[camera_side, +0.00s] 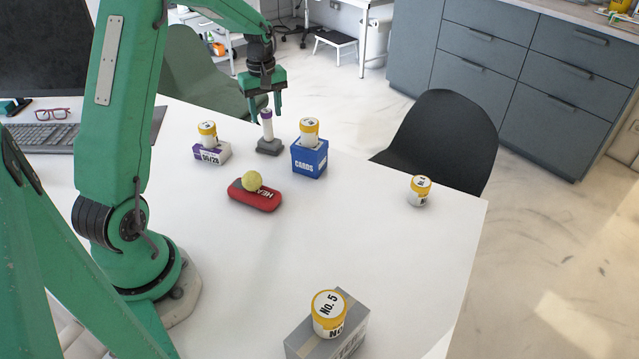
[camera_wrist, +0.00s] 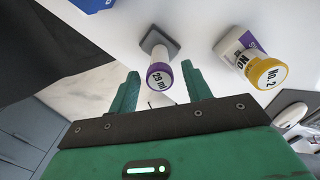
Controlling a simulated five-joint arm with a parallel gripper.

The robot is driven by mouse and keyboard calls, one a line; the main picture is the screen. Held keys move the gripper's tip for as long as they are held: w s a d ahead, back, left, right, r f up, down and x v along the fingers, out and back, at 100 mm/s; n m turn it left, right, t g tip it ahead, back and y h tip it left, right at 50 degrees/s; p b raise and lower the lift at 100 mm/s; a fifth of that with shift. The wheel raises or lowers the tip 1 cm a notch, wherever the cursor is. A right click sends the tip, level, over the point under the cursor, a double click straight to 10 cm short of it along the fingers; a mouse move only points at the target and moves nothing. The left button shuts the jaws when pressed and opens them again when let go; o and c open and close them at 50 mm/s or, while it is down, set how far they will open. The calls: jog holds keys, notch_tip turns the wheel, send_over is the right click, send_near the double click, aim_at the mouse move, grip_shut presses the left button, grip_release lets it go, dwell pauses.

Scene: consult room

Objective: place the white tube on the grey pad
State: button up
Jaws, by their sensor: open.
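The white tube (camera_side: 267,129) with a purple cap stands upright on the small grey pad (camera_side: 270,149) at the back of the white table. In the wrist view the tube (camera_wrist: 161,54) shows with its purple "28 ml" cap toward me, and the grey pad (camera_wrist: 172,42) lies at its base. My gripper (camera_side: 265,113) is open above the tube, pointing down, with a fingertip on each side of the cap's level. In the wrist view my gripper's fingers (camera_wrist: 159,72) are spread with a gap on both sides of the cap. Nothing is held.
Jars stand on a purple-and-white box (camera_side: 212,154) left of the pad and a blue box (camera_side: 309,160) close right. A red case (camera_side: 262,200) with a yellow ball (camera_side: 252,181) lies in front. Another jar (camera_side: 419,191) is right; a grey box (camera_side: 350,312) bears one nearest. The centre is clear.

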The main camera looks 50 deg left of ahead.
notch_tip(320, 180, up, 8)
jog(key=shift+f, duration=0.15)
dwell(0.7)
jog(key=shift+d, duration=0.2)
jog(key=s+d+r+m+t, duration=0.1)
jog(key=s+d+r+m, duration=0.25)
jog(key=d, duration=0.35)
jog(key=s+d+r+m+t, duration=0.1)
jog(key=s+d+r+m, duration=0.3)
jog(key=d, duration=0.3)
jog(key=s+d+m+t, duration=0.3)
jog(key=s+d+m, duration=0.5)
jog(key=s+d, duration=0.2)
jog(key=shift+s+f+t, duration=0.2)
jog(key=shift+s+t, duration=0.1)
jog(key=shift+s, duration=0.65)
